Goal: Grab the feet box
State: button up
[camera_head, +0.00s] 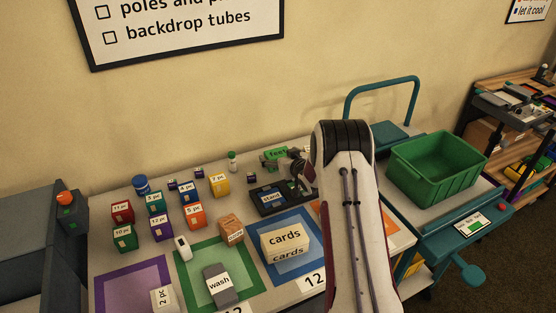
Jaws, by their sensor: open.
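The feet box (276,152) is a small green box near the back of the table, with a label that seems to read "feet". My gripper (274,161) is at it, just in front of it, and partly covers its lower side. My gripper is open. I cannot tell whether the fingers are around the box or only beside it, or whether they touch it. My white arm link (345,200) hides the table to the right of the gripper.
A black tray labelled "stand" (272,199) lies just in front of the gripper. A cards box (285,240) sits on a blue mat. Several small numbered boxes (196,216) stand to the left. A green crate (437,161) is at the right.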

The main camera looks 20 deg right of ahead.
aim_at(280, 155)
jog(key=c, duration=1.4)
jog(key=shift+r, duration=0.1)
jog(key=shift+r, duration=4.95)
